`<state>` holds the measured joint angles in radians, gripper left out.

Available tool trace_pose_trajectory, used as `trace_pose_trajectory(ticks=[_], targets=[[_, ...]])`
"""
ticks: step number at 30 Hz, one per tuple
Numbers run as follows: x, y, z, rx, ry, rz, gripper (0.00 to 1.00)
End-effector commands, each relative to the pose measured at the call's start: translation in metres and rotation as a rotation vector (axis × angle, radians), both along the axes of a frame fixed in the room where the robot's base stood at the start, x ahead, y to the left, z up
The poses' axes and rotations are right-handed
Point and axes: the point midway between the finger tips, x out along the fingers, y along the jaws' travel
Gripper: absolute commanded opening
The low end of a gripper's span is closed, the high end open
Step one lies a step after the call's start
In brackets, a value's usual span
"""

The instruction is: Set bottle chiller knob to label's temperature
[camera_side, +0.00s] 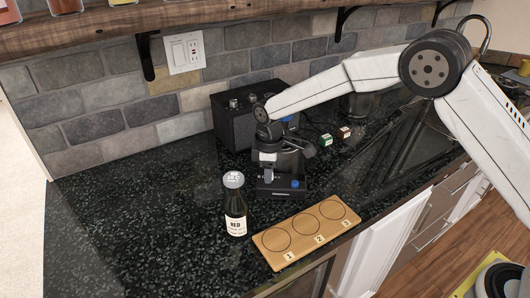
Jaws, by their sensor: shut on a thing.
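A dark bottle (235,208) with a silver top and a pale label stands upright on the counter. The label's large word looks like RED; its smaller print is too small to read. A small black unit (283,193) with a blue round part (295,184) on its front, seemingly the bottle chiller, stands behind and right of the bottle. My gripper (269,175) points down at this unit and is shut on what seems to be its knob. The knob and its scale are hidden or too small to read. The bottle stands apart from my gripper.
A wooden board (342,228) with three numbered, empty circles lies right of the bottle. A black box with knobs (230,126) stands behind my wrist. Small green (326,140) and brown (344,133) blocks lie farther back. The counter's left side is clear.

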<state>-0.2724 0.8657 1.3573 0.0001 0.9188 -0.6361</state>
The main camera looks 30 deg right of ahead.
Motion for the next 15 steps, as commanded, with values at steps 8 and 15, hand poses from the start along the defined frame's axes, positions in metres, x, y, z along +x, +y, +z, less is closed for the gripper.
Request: trace_pose_trajectory(ticks=[8,15], targets=[[0.0002,-0.0002,0.0005,-0.001,-0.001,0.065,0.00],[0.0002,-0.0002,0.0006,-0.001,-0.001,0.069,0.00]])
